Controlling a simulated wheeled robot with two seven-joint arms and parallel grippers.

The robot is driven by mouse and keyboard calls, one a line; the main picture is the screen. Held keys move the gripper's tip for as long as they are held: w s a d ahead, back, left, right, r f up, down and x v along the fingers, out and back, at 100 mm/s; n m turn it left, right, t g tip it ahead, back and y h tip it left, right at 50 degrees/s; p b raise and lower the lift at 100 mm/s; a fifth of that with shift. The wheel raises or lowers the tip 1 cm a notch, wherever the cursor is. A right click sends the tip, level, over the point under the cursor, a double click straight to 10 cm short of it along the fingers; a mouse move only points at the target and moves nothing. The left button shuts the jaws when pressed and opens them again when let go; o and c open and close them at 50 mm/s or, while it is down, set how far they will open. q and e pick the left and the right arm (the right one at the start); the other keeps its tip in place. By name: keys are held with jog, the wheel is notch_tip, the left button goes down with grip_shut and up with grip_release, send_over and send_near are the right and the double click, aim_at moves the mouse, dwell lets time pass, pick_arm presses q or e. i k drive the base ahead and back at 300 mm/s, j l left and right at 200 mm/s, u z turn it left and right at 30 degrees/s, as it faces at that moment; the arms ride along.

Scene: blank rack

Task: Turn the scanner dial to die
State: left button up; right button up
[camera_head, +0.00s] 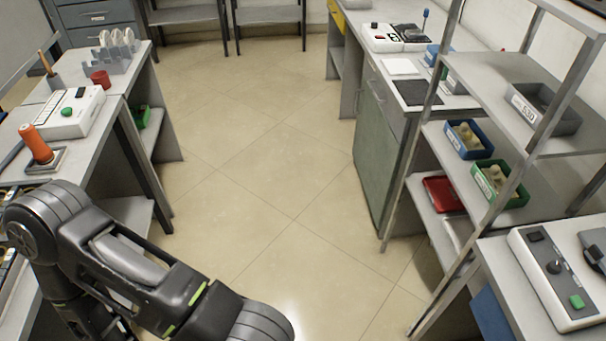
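A white control box (553,278) stands on the bench at the lower right. It has a black round dial (554,267), a green button (577,301) and a dark switch. The dial's labels and setting are too small to read. A dark handled device (593,256) is beside it, cut by the right edge. Another white box (70,112) with a green button is on the left bench. I cannot tell for sure which box is the scanner. My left arm crosses the lower left, but its gripper is out of view. My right gripper is not seen.
A metal shelf rack (500,75) on the right holds a grey bin (545,107), a blue bin (468,138) and a green bin (499,183). An orange-handled tool (36,144) and red cup (101,80) are on the left bench. The tiled floor (260,150) between is clear.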

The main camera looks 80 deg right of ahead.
aim_at(554, 267)
jog(key=z, duration=4.7)
jog(key=k+z, duration=0.1)
jog(key=z, duration=0.3)
